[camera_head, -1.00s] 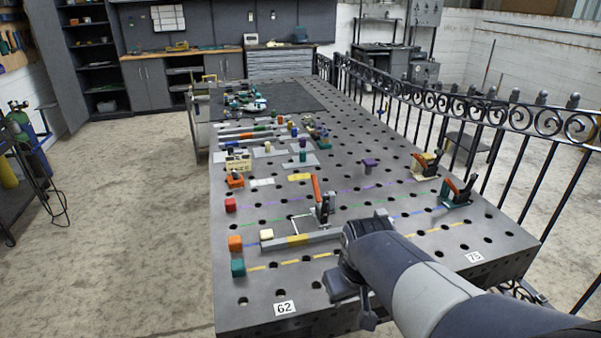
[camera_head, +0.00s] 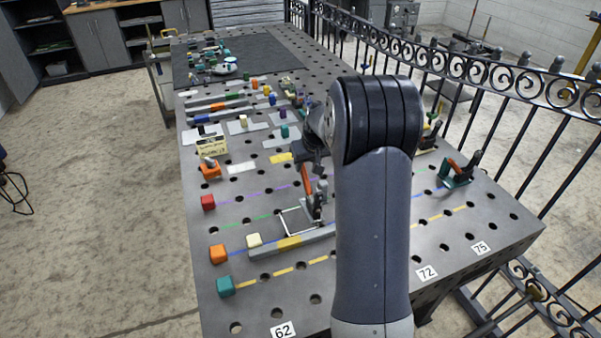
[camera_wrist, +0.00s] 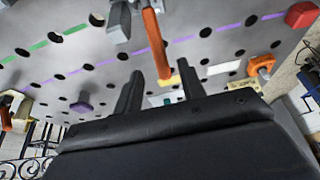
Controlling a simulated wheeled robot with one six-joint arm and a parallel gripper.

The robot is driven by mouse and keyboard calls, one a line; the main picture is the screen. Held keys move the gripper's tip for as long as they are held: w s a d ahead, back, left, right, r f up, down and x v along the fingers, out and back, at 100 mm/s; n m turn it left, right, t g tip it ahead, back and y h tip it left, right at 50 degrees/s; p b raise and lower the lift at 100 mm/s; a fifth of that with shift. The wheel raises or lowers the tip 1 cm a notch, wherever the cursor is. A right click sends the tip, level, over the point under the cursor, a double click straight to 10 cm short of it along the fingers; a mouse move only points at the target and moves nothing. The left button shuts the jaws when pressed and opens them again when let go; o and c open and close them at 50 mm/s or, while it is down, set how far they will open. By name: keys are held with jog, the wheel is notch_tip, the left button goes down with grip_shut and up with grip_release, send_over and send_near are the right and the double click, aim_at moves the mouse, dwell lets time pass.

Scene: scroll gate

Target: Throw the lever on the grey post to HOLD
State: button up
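An orange lever (camera_head: 306,183) stands steeply on a grey upright post (camera_head: 320,203), beside a grey bar with a yellow band on the perforated table. The lever also shows in the wrist view (camera_wrist: 154,32), beyond my fingertips, with part of the grey post (camera_wrist: 118,20) to its left. My gripper (camera_head: 312,158) is just behind and above the lever in the head view, partly hidden by my arm. In the wrist view my gripper's two fingers (camera_wrist: 160,82) are apart with nothing held between them. I cannot read a HOLD mark.
A teal clamp with an orange-red handle (camera_head: 458,171) stands near the table's right edge; a yellow one (camera_head: 431,134) is partly behind my arm. Red (camera_head: 208,202), orange (camera_head: 218,254) and teal (camera_head: 225,286) blocks line the left edge. A small sign (camera_head: 212,147) stands behind an orange piece (camera_head: 210,169).

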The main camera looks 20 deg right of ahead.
aim_at(305, 173)
jog(key=p+x, duration=0.2)
jog(key=x, duration=0.7)
jog(key=shift+f, duration=0.1)
grip_shut()
dwell(0.4)
